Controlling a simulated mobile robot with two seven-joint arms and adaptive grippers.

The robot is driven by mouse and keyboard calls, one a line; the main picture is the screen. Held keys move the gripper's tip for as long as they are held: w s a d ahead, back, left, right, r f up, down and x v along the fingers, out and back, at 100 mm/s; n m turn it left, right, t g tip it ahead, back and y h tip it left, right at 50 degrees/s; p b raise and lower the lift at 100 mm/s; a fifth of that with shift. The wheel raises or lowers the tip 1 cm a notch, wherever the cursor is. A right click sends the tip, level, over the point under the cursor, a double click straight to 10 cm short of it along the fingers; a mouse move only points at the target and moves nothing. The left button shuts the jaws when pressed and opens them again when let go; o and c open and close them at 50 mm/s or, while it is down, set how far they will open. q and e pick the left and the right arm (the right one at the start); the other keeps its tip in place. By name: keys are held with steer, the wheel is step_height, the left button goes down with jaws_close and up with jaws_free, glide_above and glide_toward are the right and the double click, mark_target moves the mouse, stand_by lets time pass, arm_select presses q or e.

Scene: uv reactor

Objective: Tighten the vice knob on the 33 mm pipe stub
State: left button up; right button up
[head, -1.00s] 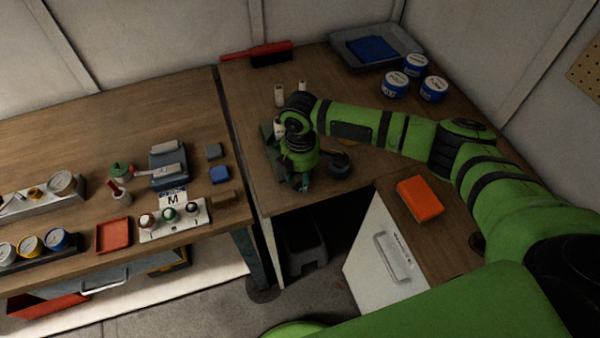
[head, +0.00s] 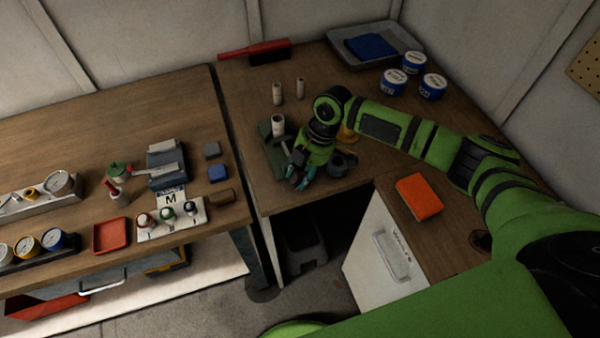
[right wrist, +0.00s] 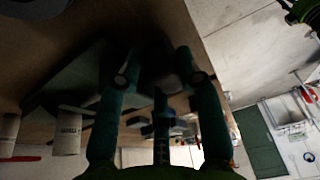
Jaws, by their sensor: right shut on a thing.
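A green vice (head: 268,150) sits on the right-hand bench, with a pale pipe stub (head: 278,126) upright in it. Two more pale stubs (head: 277,94) (head: 300,88) stand behind it; their sizes are unreadable in the head view. My right gripper (head: 298,179) is at the vice's near right side, tilted down toward the bench's front edge, with teal fingers closed in. The vice knob is hidden by the gripper in the head view. In the right wrist view the fingers (right wrist: 162,75) surround a dark shape, too dark to make out clearly. My left gripper is out of view.
A dark round fitting (head: 338,164) stands just right of the gripper, with a yellow item (head: 347,135) behind it. Blue-and-white tins (head: 413,64) and a grey tray (head: 399,37) are at the back right. An orange block (head: 419,196) lies on the cabinet.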

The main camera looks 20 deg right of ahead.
steer(key=y+b, duration=0.2)
steer(key=shift+d+f+y+b, duration=0.2)
steer(key=shift+f+y+b, duration=0.05)
steer(key=shift+y+b, duration=0.1)
steer(key=shift+r+y+b, duration=0.15)
steer(key=shift+y+b, duration=0.3)
steer(key=shift+b, duration=0.2)
steer(key=shift+w+r, duration=0.1)
steer(key=o, duration=0.9)
steer(key=v, duration=1.2)
